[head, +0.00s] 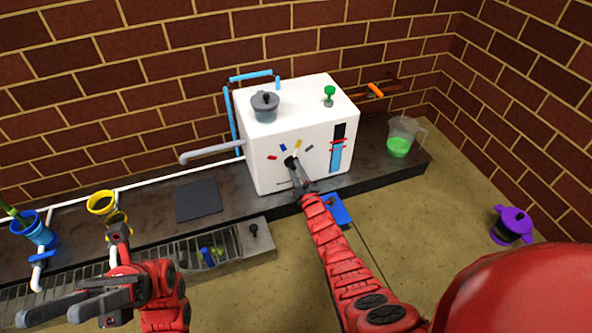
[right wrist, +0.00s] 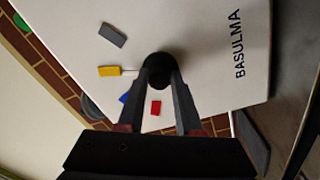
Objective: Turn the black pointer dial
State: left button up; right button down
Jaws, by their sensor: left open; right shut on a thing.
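The black pointer dial (right wrist: 157,68) is on the front face of a white box-shaped machine (head: 270,165). Coloured marks in red, blue, yellow and grey surround it. In the right wrist view a thin pale pointer line reaches from the dial toward the yellow mark (right wrist: 109,71). My right gripper (head: 292,165) is shut on the dial, its fingers on both sides of the knob; it also shows in the right wrist view (right wrist: 158,75). In the head view the gripper hides part of the dial. My left gripper (head: 75,308) is open and empty at the lower left, away from the machine.
A grey lidded pot (head: 265,107) and a green knob (head: 329,93) are on the machine's top. A jug of green liquid (head: 401,138) stands right of it. Yellow (head: 101,203) and blue (head: 35,232) cups are at left. A purple-lidded pot (head: 512,226) sits at right.

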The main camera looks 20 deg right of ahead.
jog(key=shift+f, duration=0.1)
jog(key=c, duration=0.6)
grip_release()
